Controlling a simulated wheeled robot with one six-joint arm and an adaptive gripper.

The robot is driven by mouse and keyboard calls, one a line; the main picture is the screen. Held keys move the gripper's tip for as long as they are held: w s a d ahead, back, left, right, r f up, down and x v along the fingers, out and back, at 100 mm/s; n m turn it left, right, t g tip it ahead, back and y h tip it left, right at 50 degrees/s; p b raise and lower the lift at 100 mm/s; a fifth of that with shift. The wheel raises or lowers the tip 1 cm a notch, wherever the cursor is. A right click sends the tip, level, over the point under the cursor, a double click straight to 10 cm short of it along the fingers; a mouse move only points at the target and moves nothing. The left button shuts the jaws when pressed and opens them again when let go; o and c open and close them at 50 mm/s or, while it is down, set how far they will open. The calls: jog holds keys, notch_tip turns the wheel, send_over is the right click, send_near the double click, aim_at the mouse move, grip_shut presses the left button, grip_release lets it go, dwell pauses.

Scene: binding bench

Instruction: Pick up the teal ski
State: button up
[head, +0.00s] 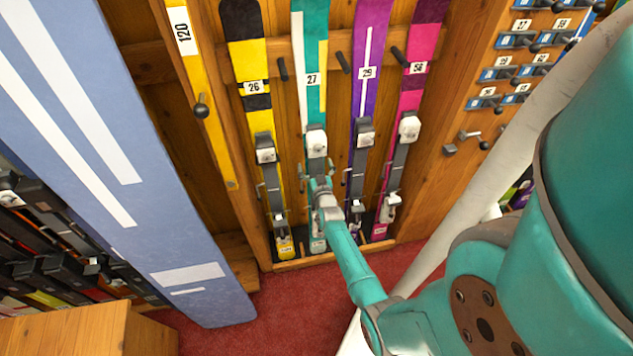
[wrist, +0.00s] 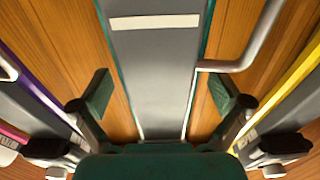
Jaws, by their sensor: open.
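The teal ski (head: 311,55) with label 27 stands upright in the wooden rack, between the yellow and purple skis. It carries a white and grey binding (head: 316,140). My gripper (head: 320,183) is in front of its lower part, below the white binding piece, and hides some of it. In the wrist view the ski's grey plate (wrist: 155,65) with thin teal edges runs between the two open fingers of my gripper (wrist: 162,93). A gap shows on each side, and neither pad appears to touch the ski. My gripper's body hides the plate's near end.
A yellow and black ski (head: 245,60), a purple ski (head: 371,40) and a pink ski (head: 412,90) stand close by. A bent metal lever (wrist: 245,50) sticks out beside the plate. A large blue board (head: 110,130) is at left. Red carpet (head: 300,290) lies below.

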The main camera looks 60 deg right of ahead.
jog(key=c, duration=1.5)
jog(key=shift+w+d+r, duration=0.1)
jog(key=shift+d+r, duration=0.05)
jog(key=c, duration=0.3)
